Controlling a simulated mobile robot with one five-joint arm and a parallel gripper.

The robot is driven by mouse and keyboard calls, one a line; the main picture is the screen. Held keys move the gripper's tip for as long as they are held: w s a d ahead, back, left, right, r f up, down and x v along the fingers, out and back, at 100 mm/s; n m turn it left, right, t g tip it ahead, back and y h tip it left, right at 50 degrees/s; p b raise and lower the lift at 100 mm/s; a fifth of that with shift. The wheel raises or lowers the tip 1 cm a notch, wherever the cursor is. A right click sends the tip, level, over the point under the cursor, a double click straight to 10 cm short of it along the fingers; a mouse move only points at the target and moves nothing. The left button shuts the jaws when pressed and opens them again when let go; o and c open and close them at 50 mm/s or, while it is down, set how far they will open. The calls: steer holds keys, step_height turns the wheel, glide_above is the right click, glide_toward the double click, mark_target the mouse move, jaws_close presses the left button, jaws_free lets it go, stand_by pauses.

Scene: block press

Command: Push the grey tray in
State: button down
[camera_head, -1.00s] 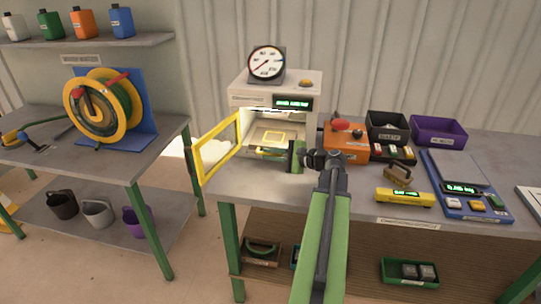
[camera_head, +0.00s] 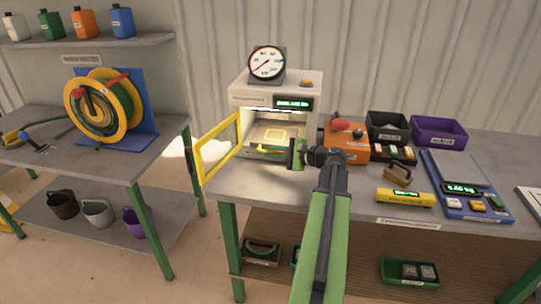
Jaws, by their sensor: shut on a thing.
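The grey tray (camera_head: 256,134) lies in the lit opening of the white press (camera_head: 283,87), with a yellow square outline on its floor. A yellow-green bar (camera_head: 265,149) shows at its front edge. My gripper (camera_head: 283,151) reaches in from the right at that front edge. It is shut on what looks like the tray's front handle. The green gripper body hides the tray's front right corner and most of the grip.
The press's yellow-framed door (camera_head: 215,151) stands open to the left. An orange box with a red knob (camera_head: 341,125) stands close right of the press. A yellow bar with a display (camera_head: 404,197) and a blue scale (camera_head: 463,190) lie further right.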

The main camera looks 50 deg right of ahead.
steer(key=shift+w+d, duration=0.35)
steer(key=shift+d, duration=0.25)
steer(key=shift+w+d, duration=0.35)
steer(key=shift+d, duration=0.25)
steer(key=c, duration=1.5)
jaws_free()
steer(key=shift+s+a, duration=0.1)
steer(key=shift+o, duration=0.2)
steer(key=p+v, duration=0.3)
steer(key=v, duration=1.4)
steer(key=shift+s+p, duration=0.2)
steer(key=shift+p, duration=0.2)
